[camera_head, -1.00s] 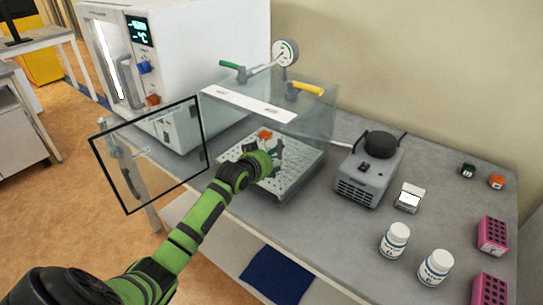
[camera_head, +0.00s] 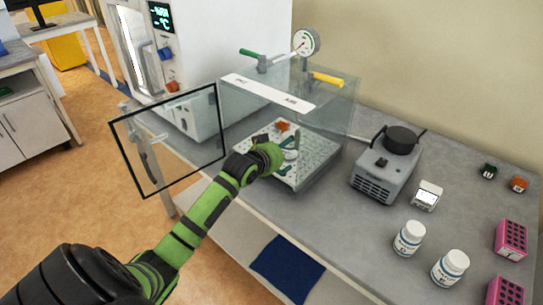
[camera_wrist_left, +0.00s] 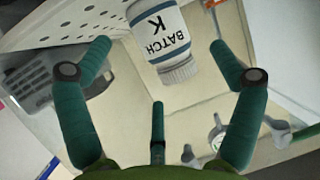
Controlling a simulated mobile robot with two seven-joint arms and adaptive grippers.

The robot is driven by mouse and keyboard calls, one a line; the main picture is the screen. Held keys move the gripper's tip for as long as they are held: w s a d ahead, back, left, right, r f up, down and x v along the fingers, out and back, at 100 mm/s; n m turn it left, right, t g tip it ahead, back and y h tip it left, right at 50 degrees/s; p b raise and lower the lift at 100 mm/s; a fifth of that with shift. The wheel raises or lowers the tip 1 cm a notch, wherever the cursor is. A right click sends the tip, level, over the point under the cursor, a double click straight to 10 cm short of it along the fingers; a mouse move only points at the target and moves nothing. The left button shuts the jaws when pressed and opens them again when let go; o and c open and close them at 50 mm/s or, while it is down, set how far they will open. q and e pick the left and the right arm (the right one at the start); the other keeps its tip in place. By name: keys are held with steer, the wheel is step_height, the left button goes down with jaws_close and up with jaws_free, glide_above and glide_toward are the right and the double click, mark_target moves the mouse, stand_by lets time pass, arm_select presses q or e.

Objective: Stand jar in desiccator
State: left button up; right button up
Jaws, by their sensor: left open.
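The white jar labelled BATCH K (camera_wrist_left: 163,38) shows inverted in the left wrist view, its base at the perforated white shelf (camera_wrist_left: 75,22) and its cap away from it. My left gripper (camera_wrist_left: 160,52) is open, its fingers spread around the jar with gaps on both sides. In the head view, the clear desiccator (camera_head: 340,105) has its framed door (camera_head: 218,125) swung open to the left. My left gripper (camera_head: 287,154) reaches through the front over the shelf (camera_head: 312,172) and mostly hides the jar. My right gripper is out of view.
An orange item (camera_head: 283,126) sits at the back of the shelf. Two white bottles (camera_head: 409,238) (camera_head: 450,267) and pink racks (camera_head: 511,240) are further right. An oven (camera_head: 225,35) is behind left.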

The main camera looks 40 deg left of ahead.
arm_select(q)
steer(key=b+v, duration=0.1)
steer(key=v, duration=0.7)
steer(key=shift+s+r, duration=0.2)
steer(key=shift+s, duration=0.2)
